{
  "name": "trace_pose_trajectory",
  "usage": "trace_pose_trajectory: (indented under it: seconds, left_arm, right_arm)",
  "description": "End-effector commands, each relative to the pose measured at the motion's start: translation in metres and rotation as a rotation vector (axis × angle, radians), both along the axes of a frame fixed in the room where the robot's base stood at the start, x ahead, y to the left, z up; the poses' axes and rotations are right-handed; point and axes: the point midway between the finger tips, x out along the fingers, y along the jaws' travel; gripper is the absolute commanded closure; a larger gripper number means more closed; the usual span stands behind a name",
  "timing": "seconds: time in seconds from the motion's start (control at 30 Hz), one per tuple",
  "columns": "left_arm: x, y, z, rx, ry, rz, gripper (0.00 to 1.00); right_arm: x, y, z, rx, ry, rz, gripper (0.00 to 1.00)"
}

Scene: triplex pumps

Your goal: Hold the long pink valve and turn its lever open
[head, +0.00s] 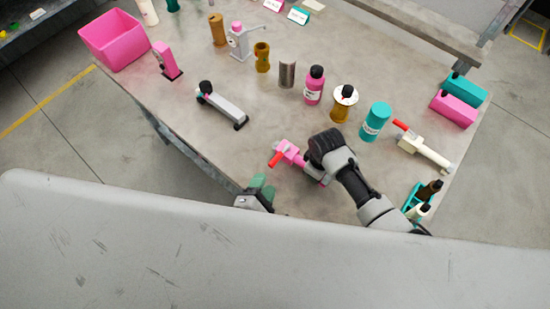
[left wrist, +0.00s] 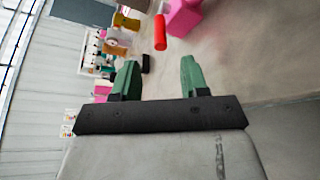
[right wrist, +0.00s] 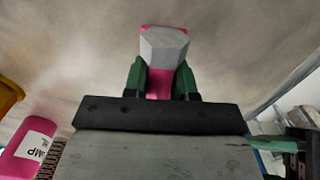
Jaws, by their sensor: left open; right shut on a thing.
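The long pink valve (head: 290,151) is near the table's front edge in the head view, its red lever (head: 276,159) pointing to the lower left. My right gripper (right wrist: 161,80) is shut on the pink valve, whose body (right wrist: 160,87) and grey angular end show between the fingers in the right wrist view. In the head view my right wrist hides part of the valve. My left gripper (head: 262,188) is open and empty, below and left of the lever. In the left wrist view the red lever (left wrist: 160,32) lies beyond the open fingers (left wrist: 160,78), apart from them.
A cream valve with a red lever (head: 424,148) lies at the right. A teal bottle (head: 376,121), a pink bottle (head: 314,85) and other containers stand behind the pink valve. A grey lever-like tool (head: 223,105) lies left. The table's left front is clear.

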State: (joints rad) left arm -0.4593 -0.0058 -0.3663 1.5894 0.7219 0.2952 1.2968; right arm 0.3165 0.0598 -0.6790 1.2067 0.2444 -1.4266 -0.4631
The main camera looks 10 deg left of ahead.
Motion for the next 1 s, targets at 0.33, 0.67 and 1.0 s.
trace_pose_trajectory:
  seconds: [0.33,0.67,1.0]
  left_arm:
    - [0.068,-0.012,-0.014,0.001,-0.001,-0.002,0.56]
    - [0.091,-0.016,-0.02,0.002,0.002,-0.003,0.56]
    - [0.091,-0.016,-0.02,0.001,0.001,-0.004,0.73]
  right_arm:
    - [0.001,0.001,0.001,0.001,-0.002,0.0,1.0]
    - [0.001,0.001,0.001,0.001,-0.002,0.0,1.0]
    - [0.0,0.0,0.001,0.001,-0.002,0.0,1.0]
